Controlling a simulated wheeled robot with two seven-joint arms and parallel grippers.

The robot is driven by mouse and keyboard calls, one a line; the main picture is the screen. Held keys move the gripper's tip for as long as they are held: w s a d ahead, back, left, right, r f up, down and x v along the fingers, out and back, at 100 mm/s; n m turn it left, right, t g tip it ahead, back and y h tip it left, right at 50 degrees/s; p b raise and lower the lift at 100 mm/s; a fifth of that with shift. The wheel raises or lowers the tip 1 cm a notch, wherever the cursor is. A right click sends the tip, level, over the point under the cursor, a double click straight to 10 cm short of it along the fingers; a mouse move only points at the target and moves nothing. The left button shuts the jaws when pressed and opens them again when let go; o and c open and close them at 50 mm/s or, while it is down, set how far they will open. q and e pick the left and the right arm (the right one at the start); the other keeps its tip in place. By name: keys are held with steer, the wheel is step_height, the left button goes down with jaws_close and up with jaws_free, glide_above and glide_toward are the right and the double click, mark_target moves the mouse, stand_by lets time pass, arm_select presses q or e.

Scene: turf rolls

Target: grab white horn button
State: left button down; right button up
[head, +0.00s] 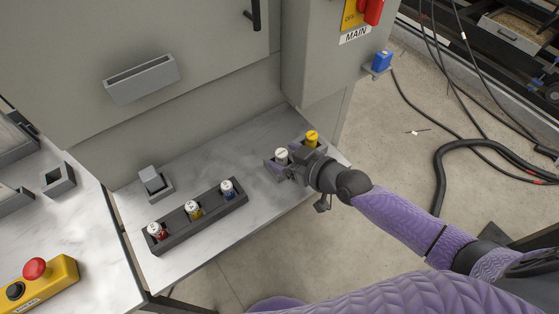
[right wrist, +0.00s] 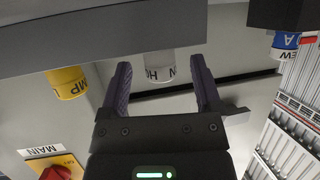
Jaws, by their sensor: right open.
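The white horn button (head: 281,155) is a small white cylinder standing in a grey holder at the right end of the work surface. In the right wrist view the white button (right wrist: 160,66) shows part of its lettering, "HO". My right gripper (head: 291,167) is at the holder, its arm coming in from the right. In the right wrist view its two purple fingers are open, one on each side of the white button, with gaps showing. It is not gripped. My left gripper is not in view.
A yellow button (head: 312,138) stands right beside the white one. A dark rack (head: 175,229) with several capped pieces lies to the left, with a small grey box (head: 156,183) behind it. The cabinet wall (head: 210,110) rises behind. A blue lettered piece (right wrist: 284,46) shows in the wrist view.

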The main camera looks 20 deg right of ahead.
steer(key=shift+x, duration=0.85)
jaws_close()
